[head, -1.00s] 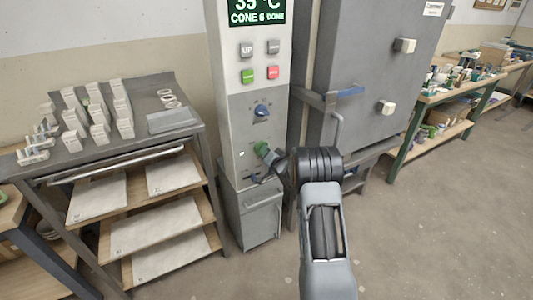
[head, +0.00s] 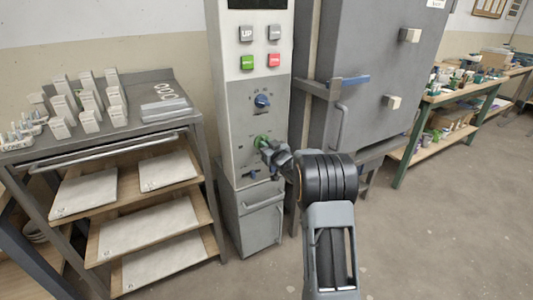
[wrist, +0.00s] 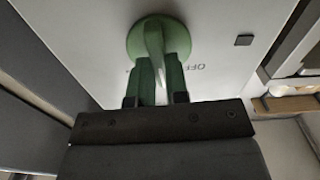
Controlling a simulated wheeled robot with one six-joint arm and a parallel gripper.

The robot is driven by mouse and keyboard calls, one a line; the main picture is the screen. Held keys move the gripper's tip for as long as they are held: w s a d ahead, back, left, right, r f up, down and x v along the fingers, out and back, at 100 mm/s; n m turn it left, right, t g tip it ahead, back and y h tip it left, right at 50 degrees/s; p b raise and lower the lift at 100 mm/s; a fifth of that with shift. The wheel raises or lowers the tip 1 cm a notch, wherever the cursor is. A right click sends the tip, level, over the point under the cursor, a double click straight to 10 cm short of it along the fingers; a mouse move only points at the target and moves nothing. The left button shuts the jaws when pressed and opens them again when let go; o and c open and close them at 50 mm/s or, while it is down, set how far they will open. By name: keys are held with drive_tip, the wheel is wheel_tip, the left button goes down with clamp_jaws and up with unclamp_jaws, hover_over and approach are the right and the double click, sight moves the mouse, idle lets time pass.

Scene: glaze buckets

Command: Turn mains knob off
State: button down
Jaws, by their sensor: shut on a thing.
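The green mains knob (head: 262,140) is on the lower front of the grey control column. In the wrist view its round green base and raised grip bar (wrist: 153,32) show at the top centre. My gripper (head: 267,146) is at the knob, and its two fingers (wrist: 159,75) are closed on either side of the bar. The bar points toward my gripper in the wrist view. An upside-down OFF label (wrist: 197,67) is printed beside the knob. The fingers hide part of the bar.
A blue knob (head: 262,101) and several push buttons (head: 247,62) are above on the column. A lower blue part (head: 253,174) is just below. The grey kiln (head: 372,85) stands to the right and a shelf rack (head: 120,137) to the left. The floor at right is open.

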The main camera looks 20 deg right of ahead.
drive_tip(key=shift+a+f+n+b, duration=0.1)
drive_tip(key=shift+n+b, duration=1.55)
drive_tip(key=shift+n, duration=0.3)
drive_tip(key=shift+a+n+b, duration=0.1)
drive_tip(key=shift+n+b, duration=1.5)
drive_tip(key=shift+n, duration=0.65)
drive_tip(key=c, duration=1.1)
unclamp_jaws()
drive_tip(key=s, duration=0.4)
drive_tip(key=s+d+p, duration=0.1)
drive_tip(key=s, duration=0.4)
drive_tip(key=s+p, duration=0.1)
drive_tip(key=s, duration=0.3)
drive_tip(key=shift+s+d, duration=0.3)
drive_tip(key=shift+s, duration=0.1)
